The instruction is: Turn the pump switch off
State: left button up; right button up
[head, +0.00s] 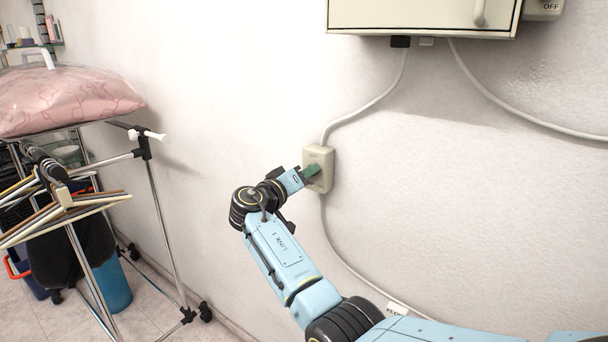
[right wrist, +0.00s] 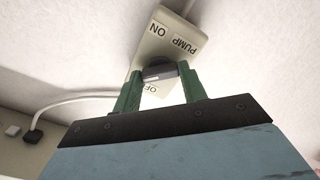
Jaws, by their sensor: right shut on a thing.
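The pump switch box (head: 320,156) is a small cream box on the white wall, mid-picture in the head view. In the right wrist view the box (right wrist: 154,40) appears upside down, with labels reading ON and PUMP and an OFF label partly hidden. A dark switch lever (right wrist: 160,72) sits between the green fingers, close to the OFF label. My right gripper (head: 313,171) is at the front of the box, shut on this lever, with one finger on each side. The lever is hidden in the head view. My left gripper is not in view.
A cream cabinet (head: 420,14) hangs above, with another OFF-labelled box (head: 545,8) beside it. Grey cables run along the wall. At left stand a rack (head: 158,215) with hangers and a pink bag (head: 65,100). The wall around the switch is clear.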

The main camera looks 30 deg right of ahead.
jog(key=shift+n+p, duration=2.45)
jog(key=shift+n, duration=2.35)
jog(key=o, duration=1)
jog(key=b+v, duration=0.1)
jog(key=v, duration=1.2)
jog(key=shift+s+a, duration=0.1)
jog(key=shift+a, duration=0.1)
